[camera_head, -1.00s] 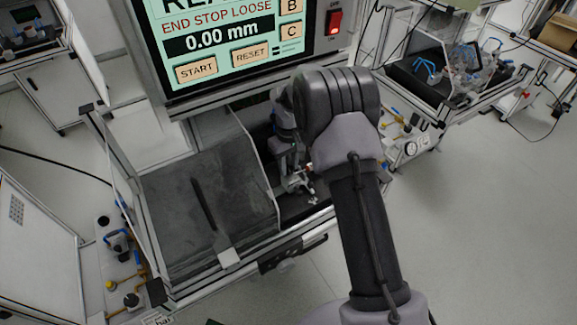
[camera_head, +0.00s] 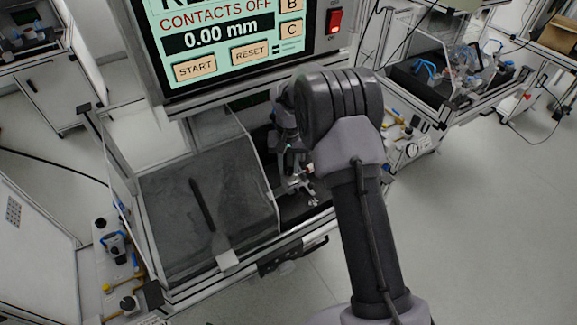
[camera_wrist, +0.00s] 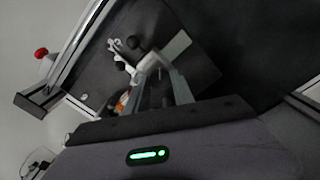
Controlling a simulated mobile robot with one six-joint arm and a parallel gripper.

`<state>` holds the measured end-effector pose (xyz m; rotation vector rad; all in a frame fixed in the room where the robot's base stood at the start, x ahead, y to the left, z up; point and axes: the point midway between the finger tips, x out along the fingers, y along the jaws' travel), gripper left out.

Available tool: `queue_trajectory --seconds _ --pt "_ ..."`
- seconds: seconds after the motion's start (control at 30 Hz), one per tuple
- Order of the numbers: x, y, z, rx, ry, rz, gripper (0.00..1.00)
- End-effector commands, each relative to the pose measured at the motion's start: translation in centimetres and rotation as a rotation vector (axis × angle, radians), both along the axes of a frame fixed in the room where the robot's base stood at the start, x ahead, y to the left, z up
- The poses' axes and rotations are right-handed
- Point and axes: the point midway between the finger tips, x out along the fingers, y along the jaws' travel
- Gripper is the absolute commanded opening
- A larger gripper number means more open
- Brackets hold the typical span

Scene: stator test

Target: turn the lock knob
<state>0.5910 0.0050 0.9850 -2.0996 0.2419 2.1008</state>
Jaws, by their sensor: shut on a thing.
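My gripper (camera_wrist: 152,70) is shut at a small pale metal fixture (camera_wrist: 116,52) in the wrist view. Its two grey fingers close in on the fixture, and the lock knob between them is mostly hidden. A round black knob (camera_wrist: 133,42) shows just beyond the fingertips. An orange part (camera_wrist: 122,100) is beside the left finger. In the head view the fixture (camera_head: 313,202) sits in the dark bay right of the clear panel, and my arm hides much of it. The screen (camera_head: 222,42) above reads "CONTACTS OFF" and "0.00 mm".
A grey mat (camera_head: 165,215) with a dark-handled tool (camera_head: 203,205) lies left of the clear panel. A red switch (camera_head: 334,20) is beside the screen. In the wrist view a red knob (camera_wrist: 41,53) stands outside the metal frame rail. Open floor lies right.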

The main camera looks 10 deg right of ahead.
Motion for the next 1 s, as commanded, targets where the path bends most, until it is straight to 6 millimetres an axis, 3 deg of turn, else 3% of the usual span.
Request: queue_trajectory --seconds 0.47,0.5,0.57,0.87,1.0 --pt "0.1 0.0 0.1 0.000 -0.004 -0.011 0.00" --pt "0.1 0.0 0.2 0.000 -0.004 -0.011 0.37" --pt "0.1 0.0 0.1 0.000 -0.003 -0.010 0.49" --pt "0.0 0.0 0.1 0.000 -0.001 -0.010 0.51" --pt "0.1 0.0 2.0 0.000 -0.004 -0.010 0.51"
